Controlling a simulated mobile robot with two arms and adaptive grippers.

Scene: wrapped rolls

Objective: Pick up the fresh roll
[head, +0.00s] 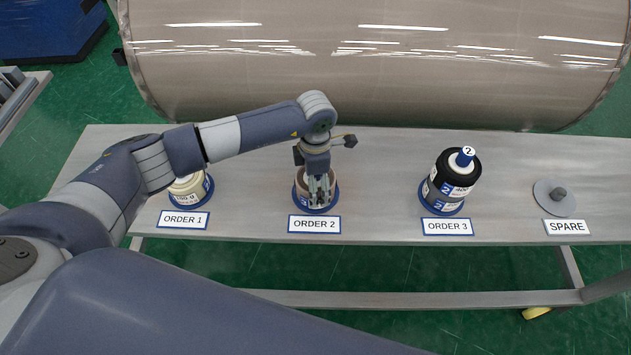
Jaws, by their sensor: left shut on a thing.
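My left gripper (319,190) points down at the roll at ORDER 2 (302,199) and is shut on it. This roll is brownish with a pale label and sits at a blue round base; the gripper hides its top and middle. A cream roll (178,194) stands at ORDER 1, partly hidden behind my left arm. A black roll (434,194) with white and blue labels stands at ORDER 3, with a blue plug marked 2 on top. I cannot tell from the labels which roll is the fresh one. My right gripper is out of view.
The grey bench (385,165) carries signs in front of each place. The SPARE place has a flat grey disc (545,205) with a dark knob and no roll. A huge wrapped cylinder (380,75) lies behind the bench. The bench between the places is clear.

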